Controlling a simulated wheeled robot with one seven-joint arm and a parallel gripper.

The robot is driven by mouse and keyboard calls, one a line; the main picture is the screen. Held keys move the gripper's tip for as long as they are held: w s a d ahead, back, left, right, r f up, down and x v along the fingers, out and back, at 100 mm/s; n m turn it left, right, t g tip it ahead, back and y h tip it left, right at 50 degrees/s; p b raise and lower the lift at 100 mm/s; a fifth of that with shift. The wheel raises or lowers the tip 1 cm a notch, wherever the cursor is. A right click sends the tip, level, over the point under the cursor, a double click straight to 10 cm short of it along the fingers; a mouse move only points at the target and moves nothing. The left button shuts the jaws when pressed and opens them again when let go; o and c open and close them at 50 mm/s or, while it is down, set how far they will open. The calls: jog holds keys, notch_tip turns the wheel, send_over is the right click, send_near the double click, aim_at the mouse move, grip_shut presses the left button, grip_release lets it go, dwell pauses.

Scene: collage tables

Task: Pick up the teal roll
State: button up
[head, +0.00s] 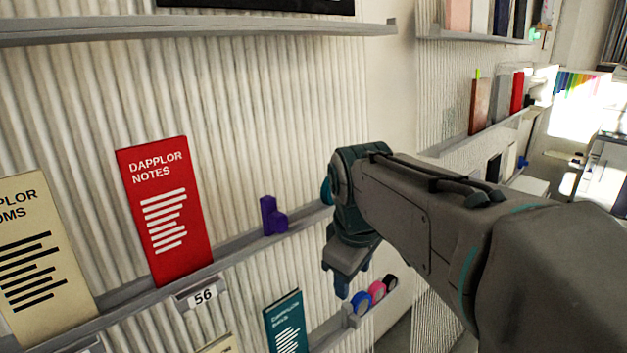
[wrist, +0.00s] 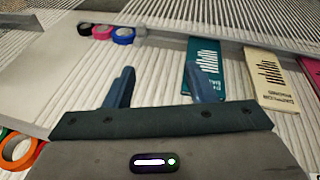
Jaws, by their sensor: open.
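I cannot pick out a teal roll for certain. In the head view a teal curved edge (head: 326,191) shows at the left of my wrist joint; I cannot tell whether it is a roll or part of my arm. My gripper (head: 354,281) is open and empty, pointing down in front of the lower shelf. In the wrist view its fingers (wrist: 160,72) are apart with only ribbed wall between them. A blue roll (head: 360,301), a pink roll (head: 376,291) and a black roll (head: 390,283) stand on that shelf. A green roll (wrist: 5,132) is cut off at the wrist view's left edge.
An orange roll (wrist: 18,150) lies near the green one. A teal booklet (head: 287,325) leans on the lower shelf. A red booklet (head: 166,212) and a purple block (head: 272,216) stand on the shelf above (head: 235,262). A higher shelf (head: 200,29) crosses the top.

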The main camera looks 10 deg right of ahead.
jog(key=w+r+n+p, duration=0.2)
jog(key=w+r+n, duration=0.2)
jog(key=r+n, duration=0.25)
jog(key=w+a+r+n+p, duration=0.1)
jog(key=w+r+n, duration=0.4)
jog(key=r, duration=0.3)
jog(key=w+r+n+p, duration=0.2)
jog(key=w+r+n, duration=0.25)
jog(key=r, duration=0.35)
jog(key=b, duration=0.1)
send_over(325, 193)
jog(key=d, duration=0.2)
jog(key=shift+n, duration=0.4)
jog(key=x, duration=0.5)
jog(key=s+x, duration=0.1)
jog(key=x, duration=0.2)
jog(key=shift+a+f, duration=0.2)
jog(key=shift+a, duration=0.15)
jog(key=shift+x, duration=2.65)
jog(key=shift+s+d+r, duration=0.15)
jog(key=shift+s+d, duration=0.05)
grip_shut()
